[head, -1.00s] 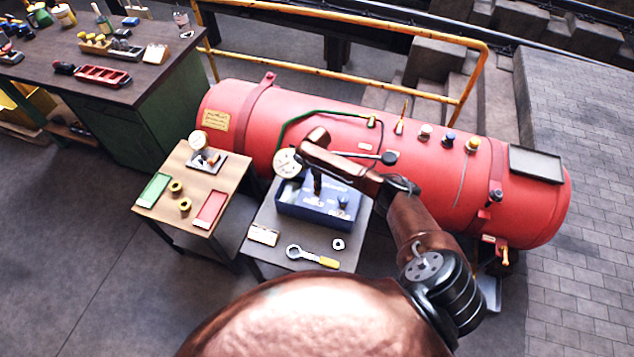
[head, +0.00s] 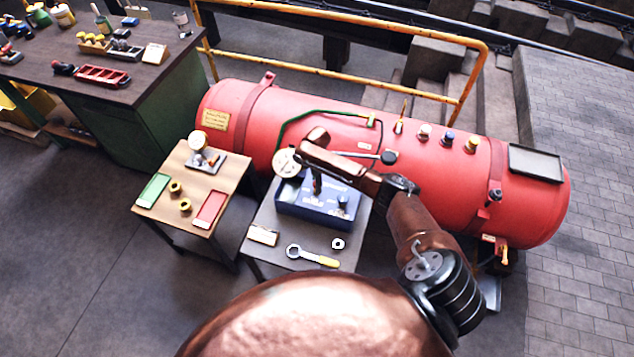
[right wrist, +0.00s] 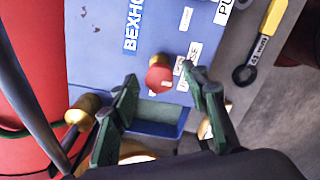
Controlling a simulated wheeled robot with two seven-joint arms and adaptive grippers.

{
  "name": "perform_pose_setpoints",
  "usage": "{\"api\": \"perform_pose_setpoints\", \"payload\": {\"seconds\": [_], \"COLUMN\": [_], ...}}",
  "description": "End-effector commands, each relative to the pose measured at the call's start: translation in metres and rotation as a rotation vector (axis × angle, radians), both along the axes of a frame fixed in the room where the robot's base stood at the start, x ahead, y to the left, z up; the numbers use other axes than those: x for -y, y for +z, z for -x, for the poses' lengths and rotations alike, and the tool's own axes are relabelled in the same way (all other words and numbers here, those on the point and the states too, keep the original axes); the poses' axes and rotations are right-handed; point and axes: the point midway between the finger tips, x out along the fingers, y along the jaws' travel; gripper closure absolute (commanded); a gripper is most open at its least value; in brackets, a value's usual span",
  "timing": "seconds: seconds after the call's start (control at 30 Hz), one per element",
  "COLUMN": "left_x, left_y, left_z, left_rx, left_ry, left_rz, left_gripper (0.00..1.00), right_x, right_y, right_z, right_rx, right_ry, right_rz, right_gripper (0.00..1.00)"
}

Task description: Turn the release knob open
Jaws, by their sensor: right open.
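The blue box (head: 300,208) stands on a small grey table in front of the red tank, and its top also shows in the right wrist view (right wrist: 150,35). A round red knob (right wrist: 159,72) sits on its face beside a white label, which is partly hidden by a finger. My right gripper (right wrist: 159,78) is open, with its two dark green fingers either side of the red knob in the picture. I cannot tell whether they touch it. In the head view my right gripper (head: 317,184) hangs over the box. My left gripper is not in view.
A ring spanner with a yellow handle (head: 312,256), a nut (head: 338,243) and a small card (head: 263,235) lie on the grey table. A round gauge (head: 286,162) is beside the box. The red tank (head: 240,120) lies close behind. A wooden table (head: 180,212) stands left.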

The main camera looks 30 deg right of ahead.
Motion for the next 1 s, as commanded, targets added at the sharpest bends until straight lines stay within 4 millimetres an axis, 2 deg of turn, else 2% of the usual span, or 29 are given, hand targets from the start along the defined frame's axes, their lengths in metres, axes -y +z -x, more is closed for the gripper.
{"api": "perform_pose_setpoints", "payload": {"seconds": [0.17,0.6,0.8,1.0], "left_x": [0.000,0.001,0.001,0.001], "left_y": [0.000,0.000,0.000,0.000], "left_z": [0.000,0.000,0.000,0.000], "left_rx": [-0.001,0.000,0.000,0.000], "left_ry": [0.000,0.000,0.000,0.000], "left_rz": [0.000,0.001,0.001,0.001], "left_gripper": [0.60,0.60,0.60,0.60], "right_x": [0.000,0.000,0.001,0.001], "right_y": [0.015,0.100,0.117,0.120], "right_z": [-0.001,0.000,0.001,0.001], "right_rx": [0.003,0.001,0.000,-0.001], "right_ry": [0.000,0.001,-0.002,-0.001], "right_rz": [-0.001,-0.001,0.001,0.001], "right_gripper": [0.58,0.58,0.58,0.58]}}
